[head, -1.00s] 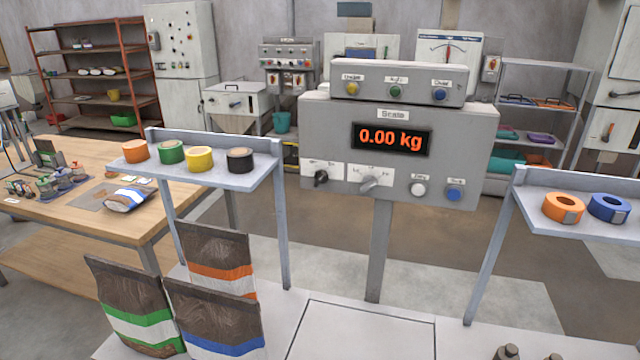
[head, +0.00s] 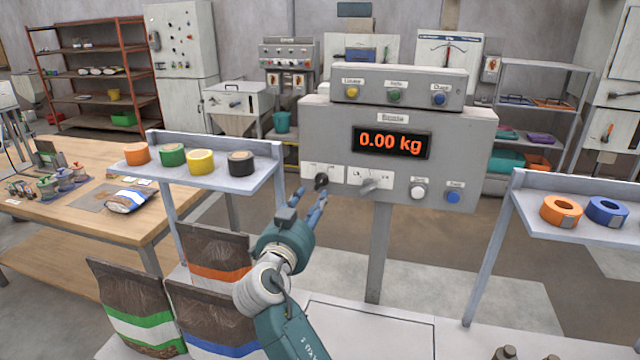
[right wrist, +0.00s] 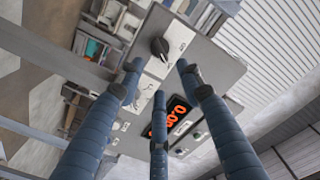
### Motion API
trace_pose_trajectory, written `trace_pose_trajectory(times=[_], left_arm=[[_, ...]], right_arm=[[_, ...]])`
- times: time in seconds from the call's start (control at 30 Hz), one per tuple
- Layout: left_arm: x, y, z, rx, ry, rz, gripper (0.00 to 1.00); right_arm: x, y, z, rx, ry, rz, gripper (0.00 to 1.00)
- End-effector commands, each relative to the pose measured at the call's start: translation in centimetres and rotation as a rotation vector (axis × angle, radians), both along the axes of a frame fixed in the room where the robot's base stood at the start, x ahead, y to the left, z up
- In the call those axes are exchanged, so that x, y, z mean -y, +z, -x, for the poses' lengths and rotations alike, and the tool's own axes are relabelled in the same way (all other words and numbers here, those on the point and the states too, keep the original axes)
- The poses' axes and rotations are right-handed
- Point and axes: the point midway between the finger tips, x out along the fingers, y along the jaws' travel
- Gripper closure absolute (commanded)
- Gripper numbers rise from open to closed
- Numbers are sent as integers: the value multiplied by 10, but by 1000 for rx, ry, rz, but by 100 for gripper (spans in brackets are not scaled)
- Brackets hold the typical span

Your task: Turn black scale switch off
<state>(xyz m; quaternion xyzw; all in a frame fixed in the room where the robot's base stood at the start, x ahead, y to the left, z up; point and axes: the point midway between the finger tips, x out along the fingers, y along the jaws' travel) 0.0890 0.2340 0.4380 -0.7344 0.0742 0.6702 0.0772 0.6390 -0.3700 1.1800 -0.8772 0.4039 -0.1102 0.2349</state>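The black scale switch (head: 321,181) is a round black knob on a white plate at the lower left of the grey scale panel (head: 470,150). It also shows in the right wrist view (right wrist: 160,48), just beyond the fingertips. The scale display (head: 391,141) is lit and reads 0.00 kg. My right gripper (head: 311,201) is just in front of and below the switch, fingers pointing at the panel. In the right wrist view its three blue fingers (right wrist: 162,78) are spread and empty. I cannot tell whether any finger touches the switch. My left gripper is not in view.
A grey lever switch (head: 374,184), a white button (head: 418,191) and a blue button (head: 454,196) sit right of the black switch. A shelf with tape rolls (head: 200,161) stands to the left. Several pellet bags (head: 140,310) stand below it.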

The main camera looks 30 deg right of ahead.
Motion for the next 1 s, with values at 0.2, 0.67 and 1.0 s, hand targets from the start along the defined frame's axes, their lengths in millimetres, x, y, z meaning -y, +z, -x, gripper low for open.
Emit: trace_pose_trajectory(times=[0.2, 0.67, 1.0], left_arm=[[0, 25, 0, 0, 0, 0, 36], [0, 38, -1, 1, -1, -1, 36], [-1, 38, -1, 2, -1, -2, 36]], right_arm=[[34, 5, -28, -4, -1, 4, 64], [63, 0, -53, -3, 1, -2, 64], [62, -1, -53, -3, 1, -2, 97]])
